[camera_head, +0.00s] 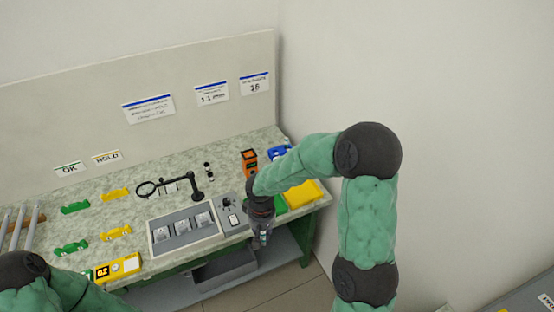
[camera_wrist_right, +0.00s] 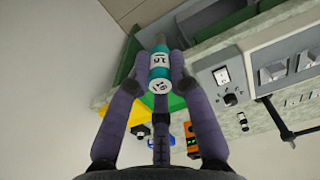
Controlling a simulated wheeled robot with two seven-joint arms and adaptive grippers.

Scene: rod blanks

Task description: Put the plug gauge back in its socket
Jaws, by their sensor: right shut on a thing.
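The plug gauge (camera_wrist_right: 160,72) is a teal cylinder with a white printed label and a grey metal end, seen in the right wrist view. My right gripper (camera_wrist_right: 162,60) is shut on it, its fingers around the labelled body. In the head view my right gripper (camera_head: 262,240) hangs at the bench's front edge, right of a grey panel (camera_head: 232,222), and the gauge shows only small there. The grey panel (camera_wrist_right: 226,84) has a white switch and a dark round fitting. I cannot tell which opening is the socket. My left gripper is out of frame.
A grey tray (camera_head: 152,236) with several square white pieces lies left of the panel. A black ring on an arm (camera_head: 172,183) stands behind it. Orange (camera_head: 250,160), yellow (camera_head: 303,194) and blue (camera_head: 279,152) items sit at the right. Green and yellow holders are at the left.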

